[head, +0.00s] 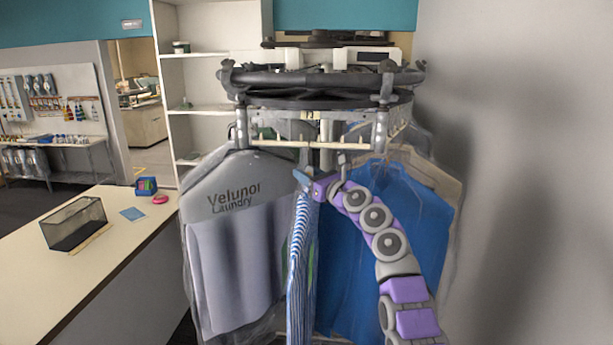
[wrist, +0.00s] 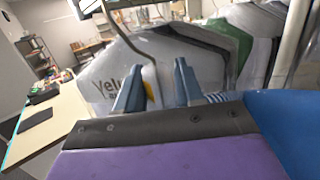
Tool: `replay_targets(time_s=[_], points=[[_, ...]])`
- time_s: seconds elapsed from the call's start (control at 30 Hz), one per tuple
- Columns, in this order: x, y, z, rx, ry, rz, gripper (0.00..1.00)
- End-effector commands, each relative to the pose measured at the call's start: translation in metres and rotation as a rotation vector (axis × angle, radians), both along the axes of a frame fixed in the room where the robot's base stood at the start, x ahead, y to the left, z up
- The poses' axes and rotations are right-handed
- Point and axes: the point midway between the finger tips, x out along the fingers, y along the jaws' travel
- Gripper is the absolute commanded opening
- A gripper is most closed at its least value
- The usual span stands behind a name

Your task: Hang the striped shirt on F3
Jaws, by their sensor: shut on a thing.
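The blue-and-white striped shirt (head: 300,265) hangs upright, edge-on, below my gripper (head: 303,181) in the head view. My gripper is shut on it near its top, at the front of the rail (head: 300,143). In the wrist view the fingers of my gripper (wrist: 157,82) point forward, and a bit of striped cloth (wrist: 216,97) shows just right of them. A dark curved hook or wire (wrist: 128,38) rises beyond the fingertips. I cannot tell whether the shirt's hanger touches the rail. No F3 label can be read.
A grey bagged garment marked "Velunor Laundry" (head: 235,205) hangs left of the shirt, and a blue garment (head: 405,225) hangs right, behind my arm. A counter (head: 100,225) with a wire basket (head: 76,222) stands left. A wall (head: 530,180) closes the right side.

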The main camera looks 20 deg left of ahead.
Motion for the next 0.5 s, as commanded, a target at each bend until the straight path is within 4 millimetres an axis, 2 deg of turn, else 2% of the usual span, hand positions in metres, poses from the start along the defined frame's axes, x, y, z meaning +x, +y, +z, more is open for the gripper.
replay_targets(time_s=[0.03, 0.07, 0.33, 0.5], points=[[-0.0001, -0.0002, 0.001, 0.001, 0.0, 0.0, 0.0], [-0.0001, -0.0002, 0.0009, 0.001, 0.0, 0.0, 0.39], [0.0004, 0.0, 0.0001, 0.0, 0.0, 0.0, 0.64], [0.0003, 0.0002, -0.0002, 0.0, 0.0, 0.0, 0.66]])
